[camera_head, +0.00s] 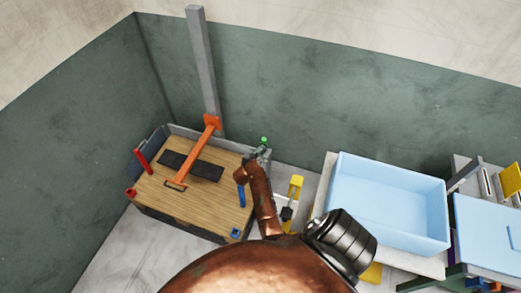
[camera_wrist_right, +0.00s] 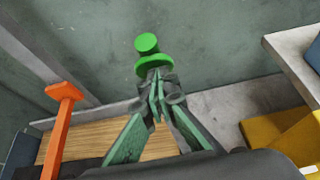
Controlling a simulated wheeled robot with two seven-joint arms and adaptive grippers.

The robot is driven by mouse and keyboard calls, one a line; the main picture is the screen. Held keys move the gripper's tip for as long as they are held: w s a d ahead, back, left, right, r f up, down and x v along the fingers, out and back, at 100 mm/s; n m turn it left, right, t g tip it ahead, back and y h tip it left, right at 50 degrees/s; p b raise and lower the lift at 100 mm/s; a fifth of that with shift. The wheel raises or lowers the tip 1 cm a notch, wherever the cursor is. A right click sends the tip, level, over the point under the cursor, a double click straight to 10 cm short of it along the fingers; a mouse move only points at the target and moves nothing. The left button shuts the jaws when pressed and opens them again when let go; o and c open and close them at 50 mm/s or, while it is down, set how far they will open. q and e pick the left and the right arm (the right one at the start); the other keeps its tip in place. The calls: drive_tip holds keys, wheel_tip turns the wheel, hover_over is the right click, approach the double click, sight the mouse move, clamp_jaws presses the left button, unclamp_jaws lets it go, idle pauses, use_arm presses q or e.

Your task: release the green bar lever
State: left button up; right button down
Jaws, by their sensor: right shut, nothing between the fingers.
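The green bar lever shows in the right wrist view as a bright green knob (camera_wrist_right: 147,43) above a green disc (camera_wrist_right: 154,65). In the head view its green top (camera_head: 264,141) stands at the right back corner of a wooden-topped press (camera_head: 205,208). My right gripper (camera_wrist_right: 157,82) is shut and empty, its tips just below the disc in the picture; I cannot tell whether they touch it. In the head view my copper-coloured right arm hides most of that gripper. My left gripper is not in view.
An orange lever (camera_head: 196,150) lies over the press top, near a grey post (camera_head: 203,70) at the back wall. Red (camera_head: 143,161) and blue (camera_head: 241,195) handles sit at its sides. A light blue bin (camera_head: 385,235) stands on a table to the right.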

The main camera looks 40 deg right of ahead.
sight(264, 142)
drive_tip(key=shift+w+d+r+p, duration=0.35)
drive_tip(key=shift+d+r+p, duration=0.05)
drive_tip(key=shift+d, duration=0.3)
drive_tip(key=shift+w+d+r+p, duration=0.3)
drive_tip(key=shift+d+r+p, duration=0.1)
drive_tip(key=shift+d, duration=0.3)
drive_tip(key=shift+d+r, duration=0.1)
drive_tip(key=shift+r, duration=0.05)
drive_tip(key=shift+w+d+r, duration=0.15)
drive_tip(key=shift+r, duration=0.05)
drive_tip(key=r, duration=0.9)
drive_tip(key=shift+a+r, duration=0.15)
drive_tip(key=shift+a, duration=0.1)
